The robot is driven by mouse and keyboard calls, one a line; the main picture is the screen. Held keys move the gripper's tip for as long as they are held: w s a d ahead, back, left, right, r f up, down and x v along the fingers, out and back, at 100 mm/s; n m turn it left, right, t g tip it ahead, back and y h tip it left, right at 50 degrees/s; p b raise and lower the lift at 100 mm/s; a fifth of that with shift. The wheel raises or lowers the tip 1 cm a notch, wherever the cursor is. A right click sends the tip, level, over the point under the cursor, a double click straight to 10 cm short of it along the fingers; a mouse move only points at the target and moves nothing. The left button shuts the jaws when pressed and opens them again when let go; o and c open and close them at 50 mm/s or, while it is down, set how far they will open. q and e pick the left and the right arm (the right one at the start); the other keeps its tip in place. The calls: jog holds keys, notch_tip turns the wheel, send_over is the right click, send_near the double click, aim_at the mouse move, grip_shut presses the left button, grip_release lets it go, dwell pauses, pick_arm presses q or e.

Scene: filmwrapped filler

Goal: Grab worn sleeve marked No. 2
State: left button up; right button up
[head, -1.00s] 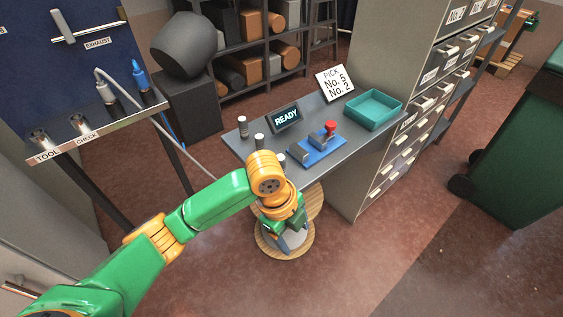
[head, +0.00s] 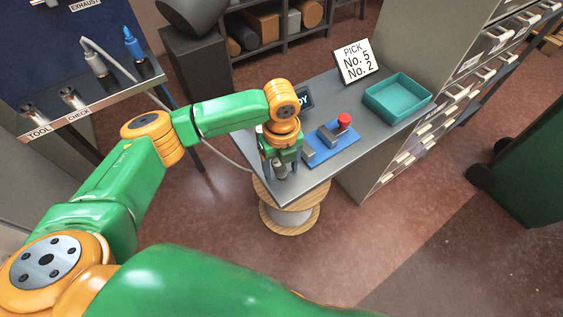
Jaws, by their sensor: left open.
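My left gripper (head: 282,172) points down over the near left part of the grey bench (head: 320,95). It is open, with its fingers on either side of a small grey cylinder (head: 280,171), probably a sleeve. I cannot tell whether they touch it, and no number on it is readable. Other small cylinders on the bench are hidden behind my arm and gripper. A white sign (head: 356,62) reads "PICK No. 5 No. 2". My right gripper is out of view.
A blue fixture (head: 333,146) with a red knob (head: 344,120) stands just right of the gripper. A teal tray (head: 398,97) is farther right. The READY display (head: 306,98) is partly covered by my arm. Labelled drawers (head: 468,66) rise at the right.

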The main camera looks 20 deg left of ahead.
pick_arm(q)
jog(key=shift+w+f, duration=0.1)
jog(key=shift+w, duration=0.1)
jog(key=shift+c, duration=0.7)
jog(key=shift+s, duration=0.3)
grip_shut()
jog(key=shift+w, duration=0.15)
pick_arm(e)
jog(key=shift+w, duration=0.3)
